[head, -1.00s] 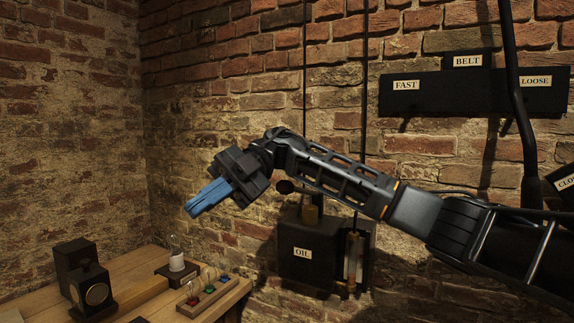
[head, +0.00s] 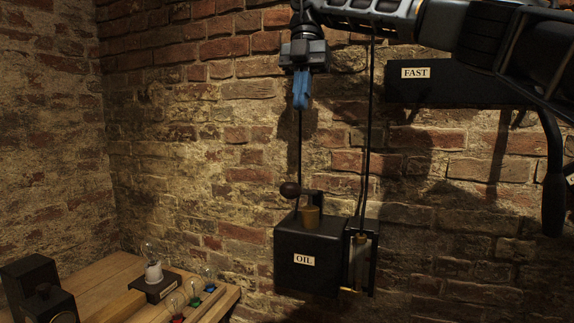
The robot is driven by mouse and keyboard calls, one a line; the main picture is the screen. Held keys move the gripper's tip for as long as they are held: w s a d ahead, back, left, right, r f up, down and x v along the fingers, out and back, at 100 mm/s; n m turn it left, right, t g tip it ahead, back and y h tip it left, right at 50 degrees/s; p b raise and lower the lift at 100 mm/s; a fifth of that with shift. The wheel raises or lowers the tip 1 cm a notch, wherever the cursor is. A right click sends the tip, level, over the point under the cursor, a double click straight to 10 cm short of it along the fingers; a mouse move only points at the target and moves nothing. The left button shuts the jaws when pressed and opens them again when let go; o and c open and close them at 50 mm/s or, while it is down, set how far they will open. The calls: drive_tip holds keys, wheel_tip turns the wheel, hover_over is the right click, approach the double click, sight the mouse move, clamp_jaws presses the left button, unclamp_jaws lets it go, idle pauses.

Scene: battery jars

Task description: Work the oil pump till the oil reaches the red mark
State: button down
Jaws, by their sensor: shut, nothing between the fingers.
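The oil pump is a black box (head: 318,262) labelled OIL, fixed to the brick wall. A brass-coloured neck (head: 310,215) rises from its top, with a short dark lever ending in a round knob (head: 290,189) to the left. A sight glass (head: 361,262) in a dark frame stands on the box's right. I cannot make out the oil level or a red mark in it. My gripper (head: 301,104) has blue fingers, pointing down and shut with nothing between them. It appears in the picture above the knob, apart from it.
A wooden bench (head: 105,272) at lower left holds a lamp on a dark base (head: 154,275), several small coloured bulbs and a black box-shaped device (head: 37,290). Two dark vertical lines run up the wall from the pump. A black FAST panel (head: 450,84) and a hanging dark lever (head: 554,190) are at right.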

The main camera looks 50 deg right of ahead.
drive_tip(key=shift+f, duration=0.1)
drive_tip(key=p+x, duration=0.1)
drive_tip(key=x, duration=1.2)
drive_tip(key=shift+a+f, duration=0.2)
drive_tip(key=shift+f, duration=0.1)
drive_tip(key=shift+f, duration=0.1)
